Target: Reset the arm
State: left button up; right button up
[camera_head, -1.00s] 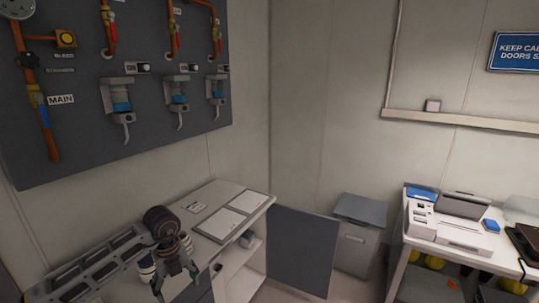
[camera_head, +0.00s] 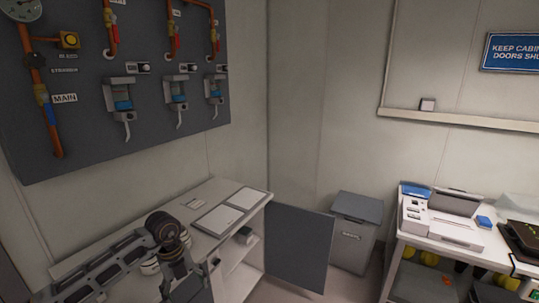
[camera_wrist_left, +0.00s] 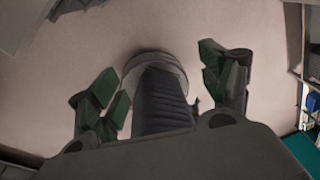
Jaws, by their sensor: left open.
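My left arm comes in at the lower left of the head view, in front of the counter. My left gripper (camera_head: 185,286) is at the bottom edge there, beside the counter front and partly cut off. In the left wrist view its two green-tipped fingers (camera_wrist_left: 158,82) are spread apart. A dark ribbed cylindrical shape with a pale round end shows between them; I cannot tell what it is or whether it touches the fingers. My right gripper is not in either view.
The counter (camera_head: 203,195) has an open grey door (camera_head: 300,248). A grey bin (camera_head: 355,233) stands in the corner. A bench with a printer (camera_head: 440,222) is at right. The pipe panel (camera_head: 75,120) hangs above.

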pick_arm(q)
jog(key=w+d+f+n+t+h, duration=0.2)
jog(key=d+f+h, duration=0.4)
jog(key=d, duration=0.1)
jog(key=w+d+f+n+t+h, duration=0.2)
jog(key=w+d+f+n+h, duration=0.1)
jog(key=d+f+h, duration=0.3)
jog(key=s+a+f+n+t+y, duration=0.1)
jog(key=a+f+n+t+y, duration=0.35)
jog(key=f, duration=0.65)
jog(key=s+a+f+n+t+y, duration=0.2)
jog(key=a+f+n+t, duration=0.25)
jog(key=f+n, duration=0.45)
jog(key=s+a+f+n+g+y, duration=0.2)
jog(key=s+a+f+g+y, duration=0.1)
jog(key=s+f, duration=0.7)
jog(key=s+a+f+n+g+y, duration=0.2)
jog(key=s+a+f+n+y, duration=0.15)
jog(key=s+f, duration=0.7)
jog(key=s+f+n+g, duration=0.1)
jog(key=s+f+g, duration=0.2)
jog(key=s, duration=1.1)
jog(key=s+f+n+g, duration=0.1)
jog(key=s+f+g, duration=0.2)
jog(key=s, duration=1.1)
notch_tip(320, 180, down, 3)
jog(key=shift+d+f+g+y, duration=0.2)
jog(key=shift+d+g+y, duration=0.1)
jog(key=shift+d, duration=0.15)
